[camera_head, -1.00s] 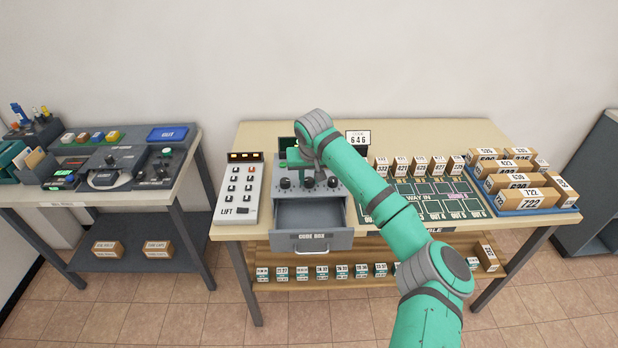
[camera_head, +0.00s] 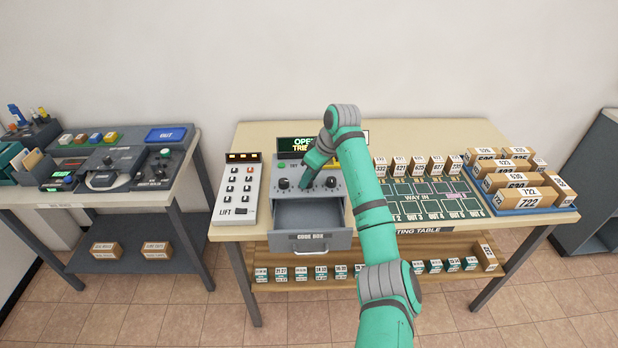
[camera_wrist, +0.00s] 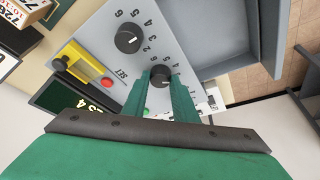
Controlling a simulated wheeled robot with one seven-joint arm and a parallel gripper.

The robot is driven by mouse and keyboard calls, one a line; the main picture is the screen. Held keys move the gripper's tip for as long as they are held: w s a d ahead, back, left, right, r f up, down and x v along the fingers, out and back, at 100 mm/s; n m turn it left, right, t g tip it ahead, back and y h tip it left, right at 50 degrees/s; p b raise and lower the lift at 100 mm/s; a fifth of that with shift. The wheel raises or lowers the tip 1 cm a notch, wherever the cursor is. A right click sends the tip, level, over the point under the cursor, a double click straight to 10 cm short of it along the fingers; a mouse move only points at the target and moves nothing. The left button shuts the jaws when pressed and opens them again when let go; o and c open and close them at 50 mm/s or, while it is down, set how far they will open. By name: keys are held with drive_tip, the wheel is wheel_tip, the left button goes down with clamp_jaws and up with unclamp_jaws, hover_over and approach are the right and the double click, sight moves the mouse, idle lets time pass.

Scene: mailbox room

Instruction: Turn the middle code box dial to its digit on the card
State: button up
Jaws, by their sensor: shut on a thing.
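The code box (camera_head: 345,207) stands on the table with a row of dark dials on its sloped grey face. My gripper (camera_head: 306,183) reaches down to the middle of the row. In the wrist view, my gripper (camera_wrist: 160,82) is shut on the middle dial (camera_wrist: 160,74), a finger on each side. Digits ring this dial, but which one it points to is unclear. The right dial (camera_head: 332,182) is free and also shows in the wrist view (camera_wrist: 128,39). The left dial (camera_head: 284,183) is free. My arm covers the code card's digits in the head view.
The code box drawer (camera_head: 312,240) is open and looks empty. A green-lettered display (camera_head: 298,144) behind the dials is partly covered by my arm. The lift panel (camera_head: 240,190) stands left; sorting table mat (camera_head: 420,205) and boxes lie right. A yellow lever (camera_wrist: 62,62) lies near the right dial.

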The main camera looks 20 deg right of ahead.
drive_tip(key=n, duration=0.2)
drive_tip(key=n+g+y, duration=0.1)
drive_tip(key=n, duration=0.2)
drive_tip(key=shift+w+d+n+g, duration=0.1)
drive_tip(key=shift+w+n+g, duration=0.05)
drive_tip(key=shift+n+g, duration=0.15)
idle(0.4)
drive_tip(key=o, duration=1)
drive_tip(key=shift+y, duration=0.3)
drive_tip(key=shift+o, duration=0.2)
drive_tip(key=shift+r, duration=0.1)
drive_tip(key=v, duration=1)
drive_tip(key=shift+d+r, duration=0.15)
drive_tip(key=shift+r, duration=0.15)
